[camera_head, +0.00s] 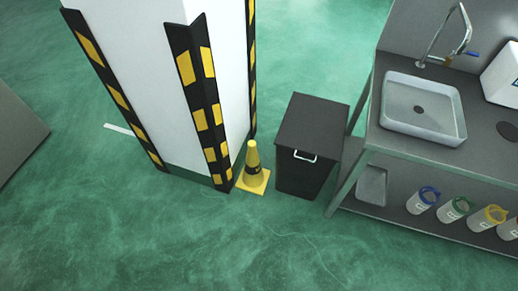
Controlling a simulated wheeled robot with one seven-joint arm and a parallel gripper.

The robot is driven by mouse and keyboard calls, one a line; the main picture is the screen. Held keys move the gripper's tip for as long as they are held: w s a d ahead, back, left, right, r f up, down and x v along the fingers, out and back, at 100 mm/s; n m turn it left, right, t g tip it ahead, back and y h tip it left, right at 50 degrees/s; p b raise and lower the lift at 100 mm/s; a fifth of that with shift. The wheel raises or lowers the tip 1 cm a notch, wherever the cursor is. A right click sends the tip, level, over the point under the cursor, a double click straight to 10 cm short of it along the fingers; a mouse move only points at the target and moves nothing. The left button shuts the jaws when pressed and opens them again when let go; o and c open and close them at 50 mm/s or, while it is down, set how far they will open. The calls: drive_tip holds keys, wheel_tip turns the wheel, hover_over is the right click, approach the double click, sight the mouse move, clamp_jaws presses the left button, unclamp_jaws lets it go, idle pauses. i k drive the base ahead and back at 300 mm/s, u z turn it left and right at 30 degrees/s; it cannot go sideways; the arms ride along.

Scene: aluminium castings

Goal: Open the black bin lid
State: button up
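The black bin (301,179) stands upright on the green floor between a yellow cone and a metal sink bench. Its flat dark lid (313,124) lies shut on top. A small white handle (304,156) shows at the upper front of the bin, close under the lid's front edge. My gripper is not in view.
A yellow cone (253,169) stands close left of the bin, beside a white pillar (155,60) with black and yellow corner guards. The sink bench (400,146) is close on the right, with several containers on its lower shelf. The floor (250,245) in front is clear.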

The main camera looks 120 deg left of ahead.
sight(311, 125)
drive_tip(key=u, duration=4.85)
drive_tip(key=i, duration=1.95)
drive_tip(key=z, duration=1.7)
